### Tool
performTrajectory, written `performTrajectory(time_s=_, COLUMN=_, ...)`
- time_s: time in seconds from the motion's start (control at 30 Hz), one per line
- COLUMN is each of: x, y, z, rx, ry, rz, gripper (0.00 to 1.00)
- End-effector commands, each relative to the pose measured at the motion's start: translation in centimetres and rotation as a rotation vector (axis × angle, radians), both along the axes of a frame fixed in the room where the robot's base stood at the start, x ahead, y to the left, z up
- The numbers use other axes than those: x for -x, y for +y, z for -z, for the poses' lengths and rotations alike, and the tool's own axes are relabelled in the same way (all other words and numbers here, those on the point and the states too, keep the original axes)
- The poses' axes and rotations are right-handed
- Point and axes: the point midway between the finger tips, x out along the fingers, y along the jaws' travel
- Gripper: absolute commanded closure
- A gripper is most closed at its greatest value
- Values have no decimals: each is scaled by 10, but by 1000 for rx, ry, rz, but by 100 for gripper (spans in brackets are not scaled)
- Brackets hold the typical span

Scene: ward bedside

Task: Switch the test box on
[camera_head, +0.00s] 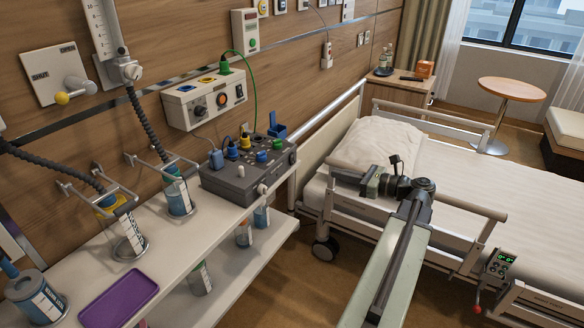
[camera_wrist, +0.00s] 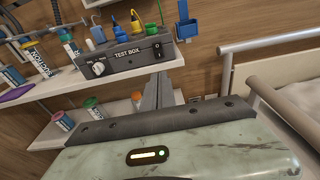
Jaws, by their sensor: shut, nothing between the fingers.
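The grey test box (camera_head: 240,186) stands on the upper wall shelf, with coloured plugs and cables on its top. In the wrist view the test box (camera_wrist: 128,62) shows its lettered front, with a white round knob (camera_wrist: 98,69) at the left end and a small dark switch (camera_wrist: 157,50) at the right end. I cannot read the switch's position. My gripper (camera_head: 336,173) is shut and empty, right of the box and apart from it, in front of the bed's pillow end. In the wrist view my gripper (camera_wrist: 158,88) points at the box's right part.
The white shelf (camera_head: 82,268) also holds a purple tray (camera_head: 119,298) and bottles in wire holders. A wall unit (camera_head: 204,102) is above the box, joined by a green cable. The bed's rail (camera_head: 330,124) slants close to my gripper. Bottles stand on the lower shelf (camera_head: 212,282).

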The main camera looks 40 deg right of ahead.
Motion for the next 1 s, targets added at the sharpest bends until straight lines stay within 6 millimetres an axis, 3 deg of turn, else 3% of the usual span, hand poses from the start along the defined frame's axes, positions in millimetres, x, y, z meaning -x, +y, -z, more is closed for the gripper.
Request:
performTrajectory(time_s=0.37, x=-4, y=1, z=0, rx=-1, ry=0, rz=1, gripper=100)
performTrajectory(time_s=1.0, x=-121, y=29, z=16, rx=1, ry=1, rz=0, gripper=100)
